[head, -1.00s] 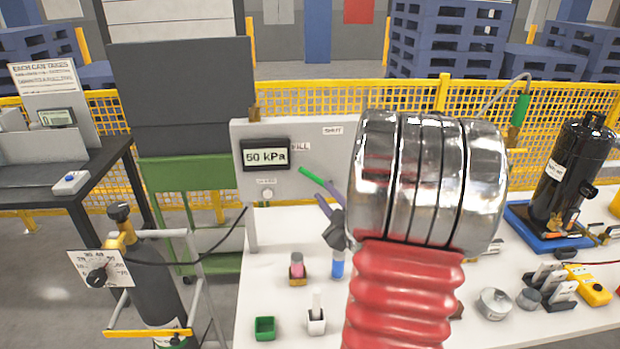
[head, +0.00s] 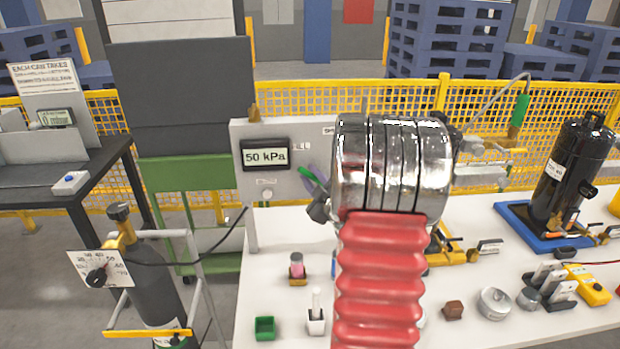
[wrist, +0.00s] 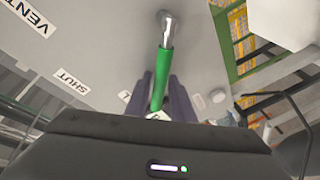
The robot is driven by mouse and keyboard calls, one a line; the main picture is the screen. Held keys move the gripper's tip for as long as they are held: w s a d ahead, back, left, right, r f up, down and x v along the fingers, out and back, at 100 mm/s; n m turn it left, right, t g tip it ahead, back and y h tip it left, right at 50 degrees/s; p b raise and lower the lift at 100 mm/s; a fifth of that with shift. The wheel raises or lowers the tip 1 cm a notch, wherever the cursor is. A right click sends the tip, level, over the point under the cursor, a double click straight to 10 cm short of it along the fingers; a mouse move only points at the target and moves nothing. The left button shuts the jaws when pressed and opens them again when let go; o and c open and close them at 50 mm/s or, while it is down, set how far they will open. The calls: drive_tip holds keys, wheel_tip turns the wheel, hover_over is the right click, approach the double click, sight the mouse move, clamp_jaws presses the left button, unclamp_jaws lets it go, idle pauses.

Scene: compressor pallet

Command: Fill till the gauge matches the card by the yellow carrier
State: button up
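The gauge (head: 266,157) on the grey panel (head: 285,130) reads 50 kPa. A green-handled lever (head: 307,174) is on the panel's front. In the wrist view its green sleeve (wrist: 162,75) lies between the two purple fingers of my gripper (wrist: 161,88), on a bright metal stem. My gripper (head: 317,180) is at the lever in the head view. I cannot tell whether the fingers press on the sleeve or stand just clear. The panel carries a SHUT label (wrist: 72,81) and a VENT label (wrist: 28,15).
My red and chrome arm hides the table's middle. A black compressor (head: 575,170) stands on a blue base at the right. Small pots and a green box (head: 265,328) are at the front.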

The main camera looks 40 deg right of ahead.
drive_tip(key=shift+c, duration=0.4)
clamp_jaws()
